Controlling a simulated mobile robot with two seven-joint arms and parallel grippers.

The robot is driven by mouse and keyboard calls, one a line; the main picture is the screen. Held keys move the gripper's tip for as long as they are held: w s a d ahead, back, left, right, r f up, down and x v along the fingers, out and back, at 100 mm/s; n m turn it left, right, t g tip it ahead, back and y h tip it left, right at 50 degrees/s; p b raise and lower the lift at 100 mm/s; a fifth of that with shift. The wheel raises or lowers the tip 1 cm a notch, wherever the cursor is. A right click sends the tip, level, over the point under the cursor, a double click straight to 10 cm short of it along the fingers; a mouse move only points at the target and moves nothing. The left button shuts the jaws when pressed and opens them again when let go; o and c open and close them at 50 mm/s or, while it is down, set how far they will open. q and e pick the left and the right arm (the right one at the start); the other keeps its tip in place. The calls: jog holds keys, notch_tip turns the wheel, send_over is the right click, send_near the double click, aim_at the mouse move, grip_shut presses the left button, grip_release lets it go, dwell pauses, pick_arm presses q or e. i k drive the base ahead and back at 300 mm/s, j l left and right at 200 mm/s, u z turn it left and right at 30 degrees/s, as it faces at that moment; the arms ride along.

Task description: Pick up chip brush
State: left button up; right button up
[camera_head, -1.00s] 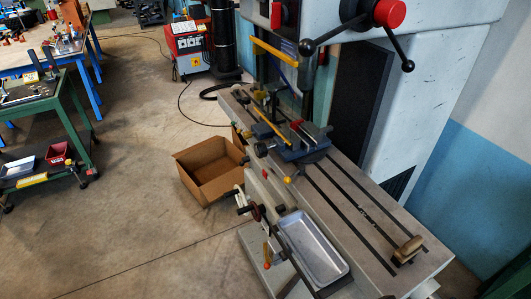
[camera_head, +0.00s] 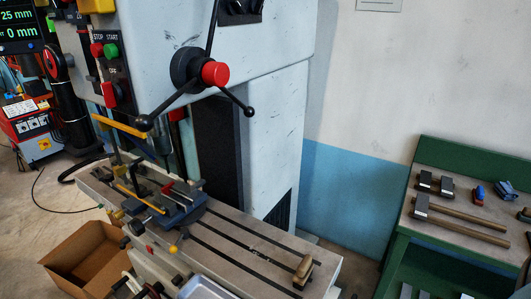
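A small brush with a tan wooden handle and a dark lower part, which looks like the chip brush (camera_head: 303,268), lies near the right end of the machine's slotted table (camera_head: 255,232). It is low in the view, right of centre, with nothing covering it. Neither of my grippers is in view.
A blue vise (camera_head: 178,207) sits on the left part of the table. A cardboard box (camera_head: 85,258) and a grey tray (camera_head: 203,290) are below it. A handle with a red hub (camera_head: 215,73) juts out above. A green bench (camera_head: 463,202) with hammers stands at right.

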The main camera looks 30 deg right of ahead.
aim_at(302, 275)
jog(key=k+l+z, duration=0.1)
jog(key=z, duration=1.15)
jog(key=k+l, duration=0.05)
